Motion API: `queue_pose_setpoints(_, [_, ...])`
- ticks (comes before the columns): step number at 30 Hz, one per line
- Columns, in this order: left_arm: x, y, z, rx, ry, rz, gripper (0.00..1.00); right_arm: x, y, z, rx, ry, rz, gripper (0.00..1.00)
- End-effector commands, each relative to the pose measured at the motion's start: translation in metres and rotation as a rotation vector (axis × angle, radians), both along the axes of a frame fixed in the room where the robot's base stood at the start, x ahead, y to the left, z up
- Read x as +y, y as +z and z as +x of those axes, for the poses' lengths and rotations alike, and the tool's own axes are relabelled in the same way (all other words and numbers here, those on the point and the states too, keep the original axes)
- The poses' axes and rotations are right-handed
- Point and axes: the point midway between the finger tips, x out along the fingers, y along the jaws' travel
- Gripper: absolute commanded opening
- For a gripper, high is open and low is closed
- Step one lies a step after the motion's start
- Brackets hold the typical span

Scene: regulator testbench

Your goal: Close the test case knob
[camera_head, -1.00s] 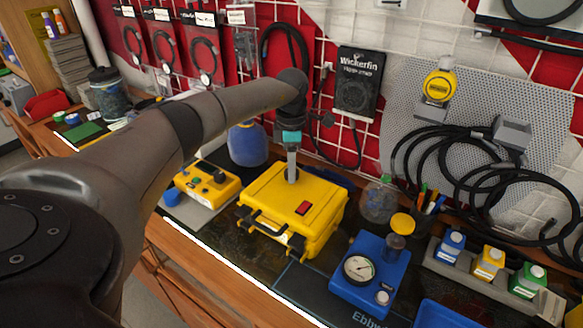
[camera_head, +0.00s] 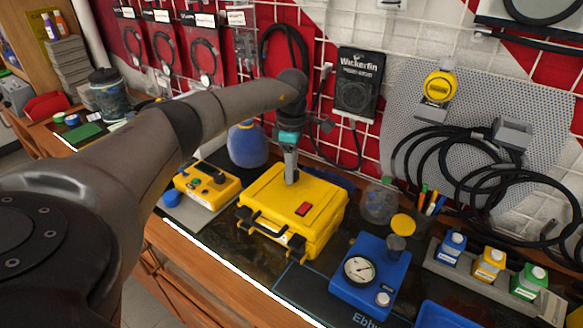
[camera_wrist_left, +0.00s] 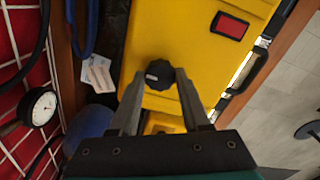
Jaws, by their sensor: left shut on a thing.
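The yellow test case (camera_head: 268,192) lies closed on the dark bench top, with a red label on its lid and black latches at its front. My left gripper (camera_head: 290,178) points down onto the far part of the lid. In the left wrist view, the black round knob (camera_wrist_left: 159,74) sits on the yellow lid between the two fingertips of my left gripper (camera_wrist_left: 160,78), which is shut on it. In the head view the knob is hidden by the fingers. My right gripper is not in view.
A yellow control box (camera_head: 209,186) stands left of the case. A blue gauge unit (camera_head: 370,277) stands right of it. A blue round-bodied container (camera_head: 247,146) is behind. Small bottles sit in a grey rack (camera_head: 470,275) at the right.

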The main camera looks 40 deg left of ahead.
Motion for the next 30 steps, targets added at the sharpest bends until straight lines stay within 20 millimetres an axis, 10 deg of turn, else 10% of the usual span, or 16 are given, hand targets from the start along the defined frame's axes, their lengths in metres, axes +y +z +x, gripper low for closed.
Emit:
queue_pose_setpoints(9, [0.0, 0.001, 0.0, -0.002, -0.001, 0.0, 0.77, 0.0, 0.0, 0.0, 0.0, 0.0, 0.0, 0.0])
queue_pose_setpoints(19, [0.0, 0.006, 0.001, -0.002, 0.0, 0.0, 0.77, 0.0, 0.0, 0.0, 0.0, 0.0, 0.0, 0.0])
queue_pose_setpoints(30, [0.0, 0.083, 0.001, -0.007, -0.001, 0.0, 0.77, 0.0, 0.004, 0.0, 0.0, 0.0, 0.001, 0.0])
